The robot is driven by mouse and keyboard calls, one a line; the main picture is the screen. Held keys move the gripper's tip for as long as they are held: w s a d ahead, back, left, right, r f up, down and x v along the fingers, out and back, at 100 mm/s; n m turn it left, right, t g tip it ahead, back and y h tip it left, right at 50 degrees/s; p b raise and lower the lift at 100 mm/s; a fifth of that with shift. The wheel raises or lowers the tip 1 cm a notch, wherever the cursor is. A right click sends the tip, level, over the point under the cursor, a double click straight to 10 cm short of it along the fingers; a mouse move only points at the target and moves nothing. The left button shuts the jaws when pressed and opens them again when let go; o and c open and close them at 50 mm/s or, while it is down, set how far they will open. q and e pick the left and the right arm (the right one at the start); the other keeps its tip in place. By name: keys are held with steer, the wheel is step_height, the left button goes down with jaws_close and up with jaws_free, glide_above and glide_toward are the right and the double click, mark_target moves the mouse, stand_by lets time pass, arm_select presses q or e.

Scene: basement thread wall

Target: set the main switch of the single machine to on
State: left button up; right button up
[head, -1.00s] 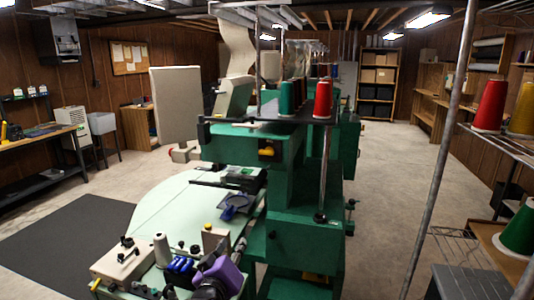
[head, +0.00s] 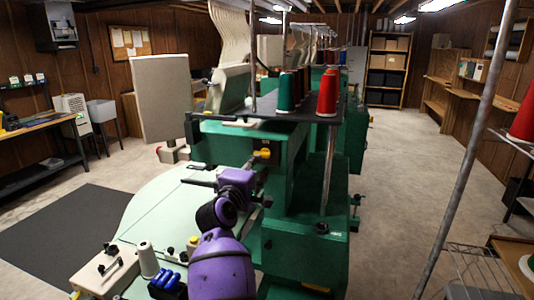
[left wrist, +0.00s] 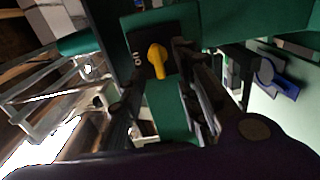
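The main switch is a yellow knob (head: 264,153) on a dark plate, on the front of the green machine (head: 304,232). In the left wrist view the yellow knob (left wrist: 157,60) is seen close up, with small white lettering on the plate to its left. Which setting it is at I cannot tell for sure. My left gripper (head: 259,170) is just below and in front of the switch in the head view. In the left wrist view its two dark fingers (left wrist: 156,88) are apart, one on each side of the knob's line, with nothing between them. My right gripper is out of view.
The machine's pale table (head: 160,203) lies left of my left arm, with a control box (head: 105,268) and a white cone (head: 148,260) at its front. Red (head: 327,95) and green spools stand above the switch. A metal pole (head: 468,150) rises at right. The aisle floor is clear.

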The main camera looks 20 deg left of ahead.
mark_target(263, 157)
arm_select(q)
steer(key=w, duration=0.3)
steer(key=shift+w+r, duration=0.25)
steer(key=shift+r, duration=0.1)
steer(key=shift+w+d+f, duration=0.1)
steer(key=shift+w+f, duration=0.05)
steer(key=shift+w, duration=1.4)
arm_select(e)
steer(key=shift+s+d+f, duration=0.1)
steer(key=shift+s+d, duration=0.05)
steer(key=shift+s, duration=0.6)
arm_select(q)
jaws_close()
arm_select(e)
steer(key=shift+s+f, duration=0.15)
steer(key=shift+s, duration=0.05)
